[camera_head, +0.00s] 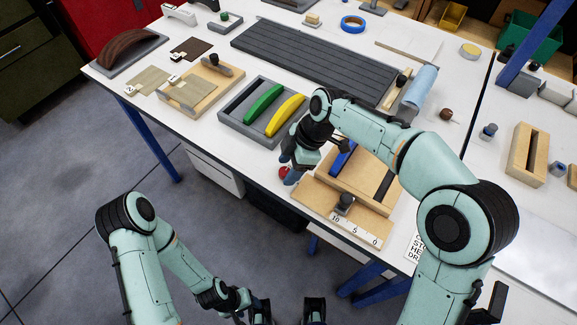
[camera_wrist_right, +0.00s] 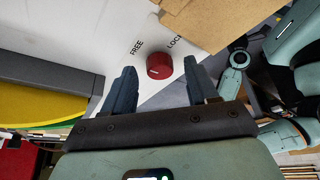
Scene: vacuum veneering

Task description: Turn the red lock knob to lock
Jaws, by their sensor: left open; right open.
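The red lock knob (camera_wrist_right: 159,66) sits on the white table top in the right wrist view. The word FREE is printed to its upper left and LOCK to its upper right; I cannot tell which one it points at. My right gripper (camera_wrist_right: 160,72) is open, with one dark finger on each side of the knob and gaps showing. In the head view the knob (camera_head: 284,171) shows partly at the table's front edge, beside my right gripper (camera_head: 293,172). My left gripper (camera_head: 288,311) is open and empty at the bottom, away from the table.
A grey tray (camera_head: 228,113) with green and yellow curved pieces stands left of my right gripper. A wooden fixture (camera_head: 318,203) with a scale is close on its right. A long dark slatted panel (camera_head: 310,60) lies behind. Floor is clear at left.

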